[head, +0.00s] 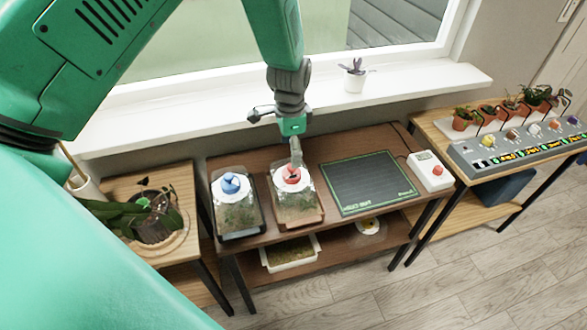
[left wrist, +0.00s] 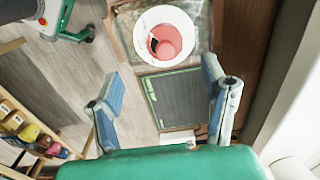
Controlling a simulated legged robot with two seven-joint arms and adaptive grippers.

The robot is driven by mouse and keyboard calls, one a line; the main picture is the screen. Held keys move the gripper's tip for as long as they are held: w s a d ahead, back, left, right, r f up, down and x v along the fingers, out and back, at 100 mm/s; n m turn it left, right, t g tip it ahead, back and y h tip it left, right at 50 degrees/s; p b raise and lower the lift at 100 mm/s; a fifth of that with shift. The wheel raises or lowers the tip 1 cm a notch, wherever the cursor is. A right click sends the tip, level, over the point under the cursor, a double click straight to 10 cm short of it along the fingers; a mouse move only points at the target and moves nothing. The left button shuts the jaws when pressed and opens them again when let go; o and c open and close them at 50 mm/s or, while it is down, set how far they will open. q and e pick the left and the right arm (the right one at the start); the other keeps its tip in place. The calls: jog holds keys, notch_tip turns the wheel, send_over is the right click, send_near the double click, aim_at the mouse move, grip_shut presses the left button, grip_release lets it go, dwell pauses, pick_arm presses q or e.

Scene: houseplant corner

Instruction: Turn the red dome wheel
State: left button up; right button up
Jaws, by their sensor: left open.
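The red dome wheel (head: 291,174) sits on a white round cap on top of a clear dome with plants inside, on the brown table. In the left wrist view the red wheel (left wrist: 172,38) shows inside its white ring (left wrist: 143,52), beyond the fingertips. My left gripper (head: 296,154) hangs just above and behind the wheel in the head view. Its two fingers are spread wide with nothing between them in the left wrist view (left wrist: 162,82). I cannot tell whether a finger touches the wheel. My right gripper is not in view.
A similar dome with a blue wheel (head: 230,184) stands close on the left. A dark mat (head: 366,182) and a white box with a red button (head: 431,171) lie to the right. The window sill (head: 420,83) runs behind. A plant stand (head: 177,179) is at left.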

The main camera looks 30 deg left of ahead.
aim_at(293, 173)
pick_arm(q)
jog(key=f, duration=0.5)
jog(key=w+a+f, duration=0.1)
jog(key=f, duration=0.2)
jog(key=shift+p, duration=0.3)
jog(key=shift+s+d+f, duration=0.2)
jog(key=shift+d+f, duration=0.1)
jog(key=shift+f, duration=0.25)
jog(key=shift+w+d+f, duration=0.15)
jog(key=shift+d+f, duration=0.1)
jog(key=shift+d, duration=0.05)
jog(key=shift+a, duration=0.3)
jog(key=c, duration=1.1)
jog(key=shift+a, duration=0.15)
jog(key=shift+c, duration=0.3)
